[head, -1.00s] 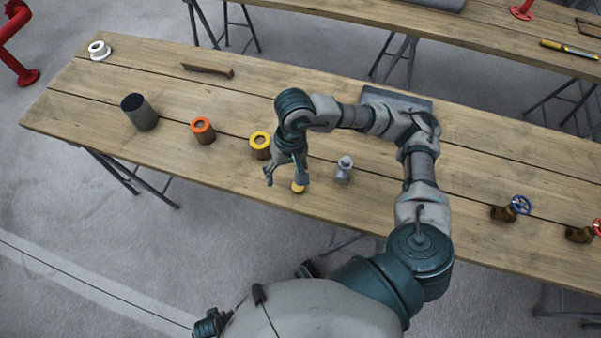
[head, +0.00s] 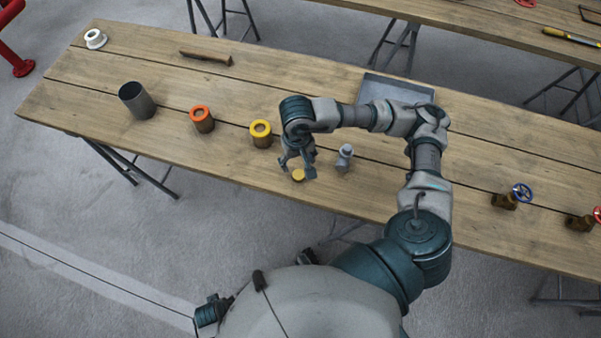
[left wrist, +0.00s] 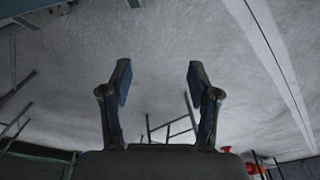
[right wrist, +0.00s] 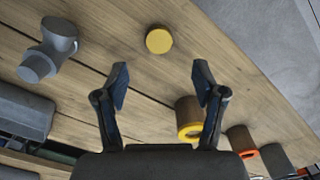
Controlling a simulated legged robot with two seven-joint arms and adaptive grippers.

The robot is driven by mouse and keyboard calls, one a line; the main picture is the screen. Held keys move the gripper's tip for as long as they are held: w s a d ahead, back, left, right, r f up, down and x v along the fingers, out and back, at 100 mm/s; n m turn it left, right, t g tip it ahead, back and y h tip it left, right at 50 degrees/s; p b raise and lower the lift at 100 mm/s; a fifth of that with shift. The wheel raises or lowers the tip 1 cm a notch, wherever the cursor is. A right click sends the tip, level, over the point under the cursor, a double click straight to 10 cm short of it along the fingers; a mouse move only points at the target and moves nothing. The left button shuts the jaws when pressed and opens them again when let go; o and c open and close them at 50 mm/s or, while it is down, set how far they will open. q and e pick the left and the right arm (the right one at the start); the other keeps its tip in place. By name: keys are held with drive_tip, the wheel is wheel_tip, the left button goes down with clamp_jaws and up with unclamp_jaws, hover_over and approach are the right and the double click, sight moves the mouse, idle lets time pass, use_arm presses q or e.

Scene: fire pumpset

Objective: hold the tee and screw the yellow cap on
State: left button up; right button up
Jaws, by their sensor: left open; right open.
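The yellow cap (head: 298,175) lies flat on the table near its front edge. In the right wrist view the cap (right wrist: 159,40) is a round yellow disc just beyond the open fingertips. The grey tee (head: 345,158) stands on the table a little to the right of the cap; it also shows in the right wrist view (right wrist: 50,50). My right gripper (head: 297,168) is open and empty, pointing down above the cap, with its fingers (right wrist: 160,85) apart. My left gripper (left wrist: 160,80) is open and empty over the bare floor, away from the table.
A yellow-ringed brown fitting (head: 261,134) stands just left of my right gripper. An orange-ringed fitting (head: 202,119) and a dark cylinder (head: 137,100) are farther left. A grey tray (head: 385,88) lies behind my right arm. Blue-wheeled (head: 514,196) and red-wheeled valves (head: 584,220) stand right.

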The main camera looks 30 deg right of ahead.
sight(299, 175)
drive_tip(key=f, duration=0.1)
drive_tip(key=a+f, duration=0.1)
drive_tip(key=f, duration=0.1)
drive_tip(key=shift+a+f, duration=0.15)
drive_tip(key=shift+d+f, duration=0.1)
drive_tip(key=shift+d, duration=0.35)
drive_tip(key=shift+d+f, duration=0.2)
wheel_tip(299, 175, down, 4)
drive_tip(key=shift+f, duration=0.2)
drive_tip(key=shift+a+f, duration=0.1)
drive_tip(key=shift+f, duration=0.05)
drive_tip(key=shift+c, duration=0.3)
